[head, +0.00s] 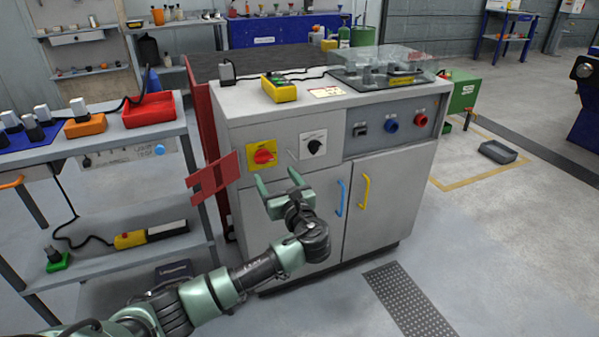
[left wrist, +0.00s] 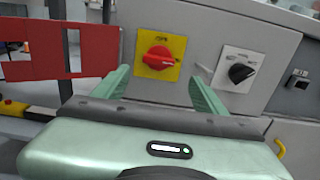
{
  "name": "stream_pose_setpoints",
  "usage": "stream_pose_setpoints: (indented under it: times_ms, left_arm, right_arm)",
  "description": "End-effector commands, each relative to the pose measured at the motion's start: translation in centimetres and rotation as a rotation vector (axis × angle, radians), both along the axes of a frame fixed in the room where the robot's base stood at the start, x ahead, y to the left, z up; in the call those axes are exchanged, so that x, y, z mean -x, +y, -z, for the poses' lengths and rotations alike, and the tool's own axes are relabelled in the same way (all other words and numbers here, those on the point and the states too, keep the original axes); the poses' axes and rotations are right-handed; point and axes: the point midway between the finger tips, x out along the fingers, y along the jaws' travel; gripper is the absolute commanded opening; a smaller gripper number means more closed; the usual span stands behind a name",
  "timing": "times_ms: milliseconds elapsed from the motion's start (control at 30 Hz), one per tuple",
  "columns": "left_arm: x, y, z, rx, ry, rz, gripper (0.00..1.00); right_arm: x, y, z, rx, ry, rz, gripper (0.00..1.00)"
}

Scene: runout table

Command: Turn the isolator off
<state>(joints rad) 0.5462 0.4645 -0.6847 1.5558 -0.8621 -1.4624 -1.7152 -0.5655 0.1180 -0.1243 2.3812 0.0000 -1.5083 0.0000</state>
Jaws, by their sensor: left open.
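The isolator is a red rotary handle (head: 264,156) on a yellow square plate on the front of the grey cabinet (head: 330,172). In the left wrist view the red handle (left wrist: 158,58) lies roughly level, between and beyond my fingertips. My left gripper (head: 277,180) is open and empty, just below and in front of the isolator in the head view. Its green fingers also show in the left wrist view (left wrist: 158,82), one on each side of the yellow plate. I see no contact with the handle. My right gripper is not in view.
A black rotary knob (head: 314,146) on a white plate sits right of the isolator. A red slotted plate (head: 213,178) sticks out to its left. Blue (head: 340,197) and yellow (head: 364,190) door handles are below right.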

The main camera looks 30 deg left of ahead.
Motion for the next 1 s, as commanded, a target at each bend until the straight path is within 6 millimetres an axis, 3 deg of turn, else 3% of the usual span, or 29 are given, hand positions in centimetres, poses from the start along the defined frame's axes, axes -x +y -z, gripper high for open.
stream_pose_setpoints:
  times_ms: [233, 533, 900, 1000]
  left_arm:
    - [-1.7, 2.2, -0.4, -0.016, -0.002, -0.009, 0.72]
    - [-4.5, 5.4, -0.4, -0.013, 0.000, -0.007, 0.72]
    - [-5.0, 6.0, -0.4, -0.011, 0.000, -0.005, 0.72]
    - [-5.0, 5.9, -0.4, -0.011, 0.000, -0.005, 0.47]
  right_arm:
    - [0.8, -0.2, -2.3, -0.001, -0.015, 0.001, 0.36]
    - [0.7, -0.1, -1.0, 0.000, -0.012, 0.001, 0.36]
    - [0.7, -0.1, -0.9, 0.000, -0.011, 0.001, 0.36]
    - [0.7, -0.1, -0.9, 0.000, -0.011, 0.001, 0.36]
